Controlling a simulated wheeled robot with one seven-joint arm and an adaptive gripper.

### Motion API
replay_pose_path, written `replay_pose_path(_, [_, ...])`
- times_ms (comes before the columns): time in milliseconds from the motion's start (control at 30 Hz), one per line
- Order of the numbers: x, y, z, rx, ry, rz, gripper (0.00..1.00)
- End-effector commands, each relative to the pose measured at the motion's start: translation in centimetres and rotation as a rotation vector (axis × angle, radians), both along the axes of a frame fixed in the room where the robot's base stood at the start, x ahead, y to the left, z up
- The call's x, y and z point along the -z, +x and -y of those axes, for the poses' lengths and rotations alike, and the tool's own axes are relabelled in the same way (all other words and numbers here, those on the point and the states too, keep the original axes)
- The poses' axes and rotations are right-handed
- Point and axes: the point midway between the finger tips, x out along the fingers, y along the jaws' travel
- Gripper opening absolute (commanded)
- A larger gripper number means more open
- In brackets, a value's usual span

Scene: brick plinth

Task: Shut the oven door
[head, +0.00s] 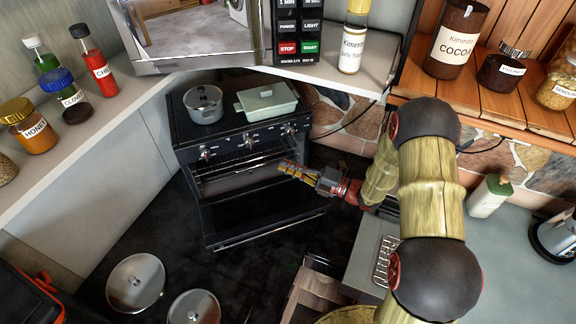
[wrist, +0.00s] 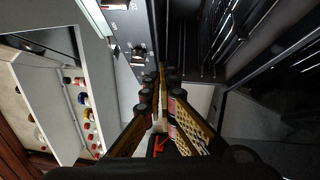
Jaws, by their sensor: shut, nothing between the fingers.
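The black oven (head: 184,140) stands left of centre in the head view. Its door (head: 262,216) is open, swung down and outward in front of the dark cavity, where a wire rack shows. The door's handle bar (head: 270,233) runs along its outer edge. My gripper (head: 283,167) is shut and empty, in front of the right side of the oven opening, above the door. In the wrist view my gripper (wrist: 161,78) points along the oven front, with the control knobs (wrist: 138,53) to its left and dark oven parts to its right. I cannot tell whether it touches the oven.
A grey pot (head: 203,103) and a pale green lidded dish (head: 266,99) stand on the oven top. A microwave (head: 195,35) is behind, above. Two round metal lids, one of them here (head: 135,281), are at lower left. Dark floor lies left of the door.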

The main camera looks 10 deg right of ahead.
Motion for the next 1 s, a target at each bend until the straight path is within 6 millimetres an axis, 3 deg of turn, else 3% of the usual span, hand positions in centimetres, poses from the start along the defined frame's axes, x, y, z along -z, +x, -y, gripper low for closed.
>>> replay_pose_path(567, [0.0,-0.2,0.3,0.001,0.000,0.000,0.00])
replay_pose_path(733, [0.2,-1.4,2.3,0.004,0.000,0.000,0.00])
replay_pose_path(1000, [0.7,-4.3,6.9,0.005,0.000,-0.001,0.00])
